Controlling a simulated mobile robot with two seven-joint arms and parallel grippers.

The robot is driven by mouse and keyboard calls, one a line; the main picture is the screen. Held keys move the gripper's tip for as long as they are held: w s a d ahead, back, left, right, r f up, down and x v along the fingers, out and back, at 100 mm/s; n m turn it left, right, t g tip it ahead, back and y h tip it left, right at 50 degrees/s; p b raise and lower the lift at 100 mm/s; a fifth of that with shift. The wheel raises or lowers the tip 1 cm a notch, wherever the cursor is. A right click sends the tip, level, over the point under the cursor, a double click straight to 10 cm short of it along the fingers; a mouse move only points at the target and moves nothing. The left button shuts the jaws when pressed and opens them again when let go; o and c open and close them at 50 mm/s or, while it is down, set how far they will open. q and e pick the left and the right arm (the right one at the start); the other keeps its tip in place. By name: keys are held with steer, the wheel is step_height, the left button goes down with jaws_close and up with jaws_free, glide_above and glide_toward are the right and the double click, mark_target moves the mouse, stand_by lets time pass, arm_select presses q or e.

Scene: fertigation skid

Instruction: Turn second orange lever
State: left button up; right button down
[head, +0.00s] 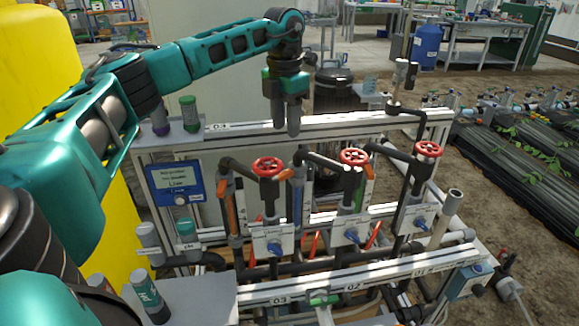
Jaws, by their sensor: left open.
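The skid has upright orange levers in the head view. Thinner red-orange bars (315,244) show lower down between the valve boxes. My left gripper (286,130) points down in front of the skid's upper rail, above the levers and apart from them. It is open, its two fingers look close together from this angle, and nothing shows between them. My right gripper is not in view.
Several red handwheels (267,167) top the dark pipes below and right of my left gripper. White boxes with blue knobs (274,248) sit under them. A lower white rail (350,285) crosses the front. A yellow tank (40,60) stands at left.

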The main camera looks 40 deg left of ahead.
mark_target(284, 173)
arm_select(q)
steer(key=f, duration=0.4)
steer(key=f+b, duration=0.1)
steer(key=f, duration=0.3)
steer(key=f+b, duration=0.1)
steer(key=f, duration=0.3)
steer(key=shift+s+a+f, duration=0.15)
steer(key=shift+a+f, duration=0.1)
steer(key=shift+a, duration=0.1)
steer(key=shift+c, duration=0.4)
jaws_close()
